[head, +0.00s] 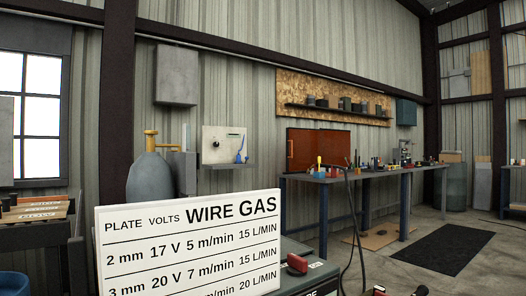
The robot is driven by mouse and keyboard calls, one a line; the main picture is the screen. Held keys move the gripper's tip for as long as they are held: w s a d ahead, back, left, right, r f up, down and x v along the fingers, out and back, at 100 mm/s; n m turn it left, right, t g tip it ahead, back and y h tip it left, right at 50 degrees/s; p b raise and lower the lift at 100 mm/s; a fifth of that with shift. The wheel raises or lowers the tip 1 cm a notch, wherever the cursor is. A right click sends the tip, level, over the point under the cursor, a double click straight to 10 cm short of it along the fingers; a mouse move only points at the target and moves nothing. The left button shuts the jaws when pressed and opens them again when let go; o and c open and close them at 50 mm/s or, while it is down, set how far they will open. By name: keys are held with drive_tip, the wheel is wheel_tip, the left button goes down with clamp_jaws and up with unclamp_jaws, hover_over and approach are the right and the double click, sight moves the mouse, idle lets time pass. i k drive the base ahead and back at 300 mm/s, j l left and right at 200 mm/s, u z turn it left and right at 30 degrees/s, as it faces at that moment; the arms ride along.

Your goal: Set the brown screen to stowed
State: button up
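The brown screen (304,150) is a reddish-brown, flat, upright panel in the head view, right of the middle. It stands at the far side of the workbench (375,171), below the wooden wall board. Its lower edge is partly hidden by things on the bench. I cannot tell how it is mounted. My gripper is not in view.
A white settings sign (188,245) stands close in front, by a grey machine top with a red part (297,263). A gas cylinder (150,180) is behind it. A dark cable (355,225) hangs before the bench. A black mat (445,248) lies on open floor at right.

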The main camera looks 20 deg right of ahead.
sight(307, 145)
drive_tip(key=l+z, duration=0.8)
drive_tip(key=i+l+z, duration=0.15)
drive_tip(key=l+z, duration=0.25)
drive_tip(key=i+l+z, duration=0.25)
drive_tip(key=i+l, duration=0.15)
drive_tip(key=i+l+z, duration=0.45)
drive_tip(key=i, duration=0.4)
drive_tip(key=i+l+z, duration=0.25)
drive_tip(key=i, duration=0.2)
drive_tip(key=i+j+u, duration=0.15)
drive_tip(key=i+u, duration=1.1)
drive_tip(key=i+l+u, duration=0.3)
drive_tip(key=u, duration=0.15)
drive_tip(key=i+j+u, duration=0.25)
drive_tip(key=i+u, duration=0.15)
drive_tip(key=i, duration=0.25)
drive_tip(key=i+j+u, duration=0.1)
drive_tip(key=i+u, duration=0.35)
drive_tip(key=i, duration=0.15)
drive_tip(key=i+l+u, duration=0.2)
drive_tip(key=i+u, duration=0.2)
drive_tip(key=i, duration=0.25)
